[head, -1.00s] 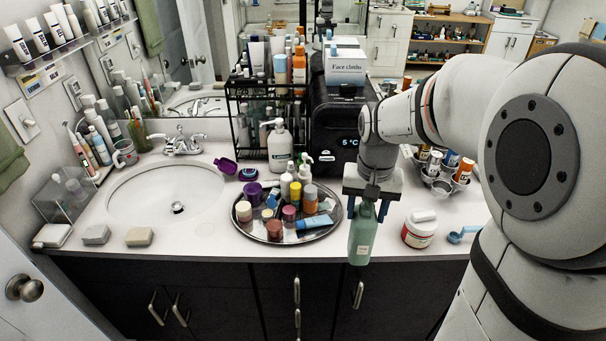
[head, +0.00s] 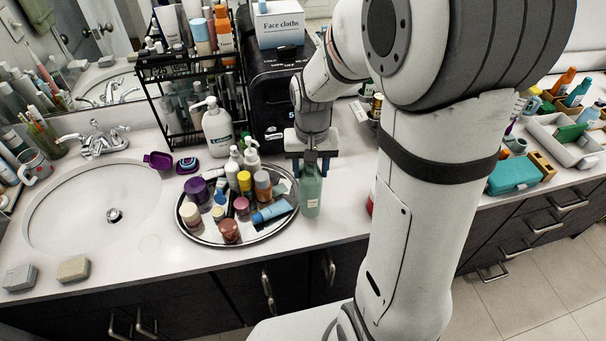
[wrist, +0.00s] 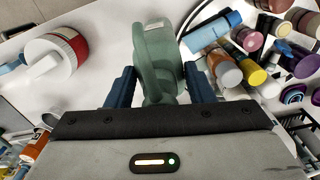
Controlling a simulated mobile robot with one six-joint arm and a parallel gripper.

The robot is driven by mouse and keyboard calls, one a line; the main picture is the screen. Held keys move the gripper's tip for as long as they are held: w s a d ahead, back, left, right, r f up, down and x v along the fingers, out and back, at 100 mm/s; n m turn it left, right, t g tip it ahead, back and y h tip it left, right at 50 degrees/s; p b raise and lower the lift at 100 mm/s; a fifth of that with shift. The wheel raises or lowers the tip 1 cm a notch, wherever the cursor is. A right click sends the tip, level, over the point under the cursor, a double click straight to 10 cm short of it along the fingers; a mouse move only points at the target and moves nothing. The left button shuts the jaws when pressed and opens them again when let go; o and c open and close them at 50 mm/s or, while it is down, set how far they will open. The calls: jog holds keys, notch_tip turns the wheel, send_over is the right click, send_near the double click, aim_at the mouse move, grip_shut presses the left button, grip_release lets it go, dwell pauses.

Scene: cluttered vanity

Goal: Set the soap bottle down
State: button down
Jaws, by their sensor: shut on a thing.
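The soap bottle (head: 311,190) is pale green with a small light label. It is upright in the head view, beside the right rim of the round tray (head: 215,243). My gripper (head: 311,165) is shut on its upper part from above. In the wrist view the bottle (wrist: 158,50) is between the two blue fingers of my gripper (wrist: 159,82), with white counter (wrist: 105,45) around it. I cannot tell whether its base touches the counter (head: 190,262).
The tray holds several jars, pump bottles and a blue tube (head: 271,212). A white jar with a red label (wrist: 60,50) stands on the counter, mostly hidden by my arm in the head view. A black rack (head: 165,75) and black box (head: 272,95) stand behind.

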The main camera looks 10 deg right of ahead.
jog(key=shift+s+f, duration=0.15)
jog(key=shift+f, duration=1.75)
jog(key=shift+f, duration=0.15)
jog(key=c, duration=0.6)
grip_release()
jog(key=shift+c, duration=0.2)
